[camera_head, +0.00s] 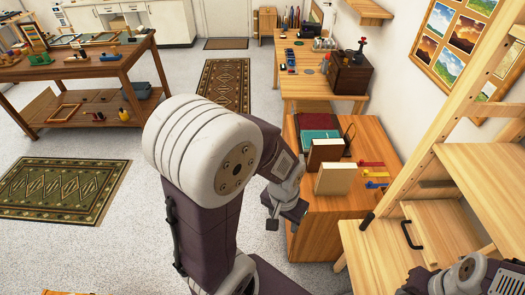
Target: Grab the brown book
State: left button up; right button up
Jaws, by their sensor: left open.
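A brown book (325,153) stands upright on the wooden cabinet (300,225) in the middle of the head view. A cream or tan book (335,179) stands in front of it. My left gripper (285,214) is open, with its fingers apart and nothing seen between them. It hangs low at the left side of the cabinet, apart from the brown book and nearer to me. My left arm crosses the middle of the picture and hides part of the cabinet's left side. Part of my right arm shows at the bottom right corner, but its fingers are not seen.
Red and green books (318,121) lie behind the brown book. Red, yellow and blue small items (374,174) lie to its right. A wooden shelf unit (440,225) stands close on the right. A workbench (85,70) is at the left. The floor between is open.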

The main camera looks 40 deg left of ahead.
aim_at(325, 149)
jog(key=u, duration=0.6)
jog(key=i+j, duration=0.2)
jog(key=j, duration=0.15)
jog(key=i+j, duration=0.2)
jog(key=j, duration=0.2)
jog(key=i+j, duration=0.2)
jog(key=j, duration=0.15)
jog(key=i+j+z, duration=0.1)
jog(key=j, duration=0.25)
jog(key=i+j, duration=0.3)
jog(key=j, duration=0.1)
